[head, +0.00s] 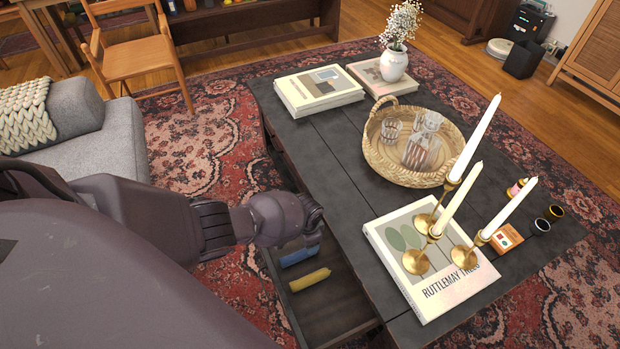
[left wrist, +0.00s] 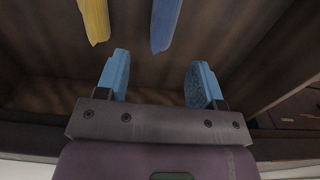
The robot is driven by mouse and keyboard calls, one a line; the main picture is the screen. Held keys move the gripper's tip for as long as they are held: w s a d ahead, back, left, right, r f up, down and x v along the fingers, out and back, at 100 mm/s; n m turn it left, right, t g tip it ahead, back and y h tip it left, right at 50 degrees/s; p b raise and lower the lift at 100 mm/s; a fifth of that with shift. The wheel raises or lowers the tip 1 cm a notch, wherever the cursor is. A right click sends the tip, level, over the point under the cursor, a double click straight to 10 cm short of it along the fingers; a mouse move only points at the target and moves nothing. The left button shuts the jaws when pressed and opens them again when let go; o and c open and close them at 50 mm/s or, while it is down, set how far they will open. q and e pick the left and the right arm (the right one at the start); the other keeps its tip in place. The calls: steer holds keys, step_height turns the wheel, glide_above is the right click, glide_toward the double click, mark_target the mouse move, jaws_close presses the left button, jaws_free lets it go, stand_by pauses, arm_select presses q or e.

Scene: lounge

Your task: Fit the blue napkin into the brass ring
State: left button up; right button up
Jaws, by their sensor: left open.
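The blue napkin (head: 299,256) is a rolled shape in the open drawer of the dark coffee table, beside a yellow rolled napkin (head: 310,280). Ends of the blue napkin (left wrist: 165,22) and the yellow napkin (left wrist: 94,20) show at the top of the left wrist view. My left gripper (left wrist: 158,78) is open and empty, with blue fingertips apart over the drawer, short of the napkins in that view. In the head view its fingers are hidden behind my wrist. A small ring-like piece with a gold-coloured edge (head: 553,213) lies at the table's right end; I cannot tell whether it is brass.
The drawer (head: 341,317) is pulled out from the coffee table (head: 325,172). On the table stand a wicker tray (head: 381,166) with glasses, books (head: 318,92), a vase (head: 394,66) and tall candlesticks on another book (head: 399,228). A dark piece (head: 541,226) lies beside the gold-edged one.

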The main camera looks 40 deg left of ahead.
mark_target(300, 255)
arm_select(q)
steer(key=shift+w+a+f, duration=0.1)
steer(key=shift+w+a, duration=0.05)
steer(key=shift+f, duration=0.2)
steer(key=f, duration=0.1)
steer(key=f+b, duration=0.2)
steer(key=shift+s+f, duration=0.2)
steer(key=shift+s, duration=0.05)
steer(key=shift+f+b, duration=1)
steer(key=shift+f, duration=0.6)
steer(key=shift+w+f+b, duration=0.15)
steer(key=shift+f+b, duration=0.45)
steer(key=shift+f, duration=0.25)
steer(key=shift+w, duration=0.1)
arm_select(e)
steer(key=shift+w+a+f+n, duration=0.45)
steer(key=shift+w+f+n, duration=0.1)
steer(key=shift+f+n, duration=0.15)
arm_select(q)
steer(key=shift+c, duration=0.4)
